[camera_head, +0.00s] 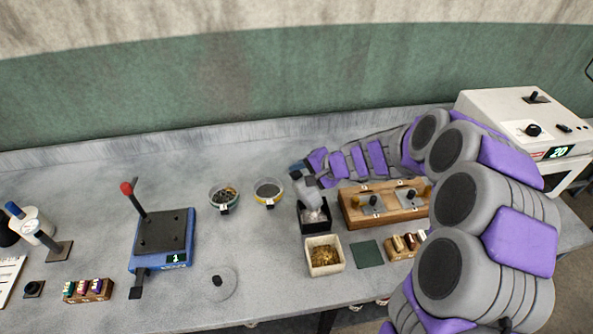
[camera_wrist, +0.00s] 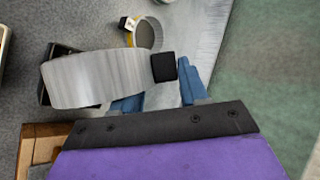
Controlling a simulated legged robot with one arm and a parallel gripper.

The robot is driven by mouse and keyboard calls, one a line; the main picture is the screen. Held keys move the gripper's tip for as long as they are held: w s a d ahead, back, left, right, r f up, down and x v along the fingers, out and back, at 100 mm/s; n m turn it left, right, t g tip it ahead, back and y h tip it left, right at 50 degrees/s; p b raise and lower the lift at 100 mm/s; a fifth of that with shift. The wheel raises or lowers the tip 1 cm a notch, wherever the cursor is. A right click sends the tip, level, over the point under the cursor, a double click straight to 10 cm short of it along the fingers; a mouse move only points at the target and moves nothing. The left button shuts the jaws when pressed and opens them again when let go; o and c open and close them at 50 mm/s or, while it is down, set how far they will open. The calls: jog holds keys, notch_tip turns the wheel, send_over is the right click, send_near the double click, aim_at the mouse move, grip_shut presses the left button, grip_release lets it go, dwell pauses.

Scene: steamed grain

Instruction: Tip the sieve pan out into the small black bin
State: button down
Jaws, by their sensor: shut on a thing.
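The sieve pan (camera_wrist: 95,80) is a round grey metal pan with a short black handle (camera_wrist: 163,67). My gripper (camera_wrist: 165,78) has its blue fingers shut on that handle. In the head view the pan (camera_head: 306,189) is tilted steeply above the small black bin (camera_head: 314,230), and its inside cannot be seen. The bin stands upright on the bench with pale greyish material in it. In the wrist view the pan hides most of the bin (camera_wrist: 46,94); only dark edges show.
A cream box (camera_head: 325,267) of golden grain stands just in front of the bin. A wooden rack (camera_head: 352,219) is close on the right. Two round bowls (camera_head: 224,207) (camera_head: 268,201) sit to the left. The bench is clear between the bowls and the grey round lid (camera_head: 220,294).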

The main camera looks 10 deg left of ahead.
jog(key=w+d+m+g+y+p, duration=0.1)
jog(key=p, duration=0.2)
jog(key=w+d+m+y+p, duration=0.1)
jog(key=d+y+p, duration=0.1)
jog(key=p, duration=0.1)
jog(key=shift+w+r+g, duration=0.2)
jog(key=shift+w+g, duration=0.1)
jog(key=shift+g, duration=0.1)
jog(key=shift+r, duration=0.1)
dwell(0.6)
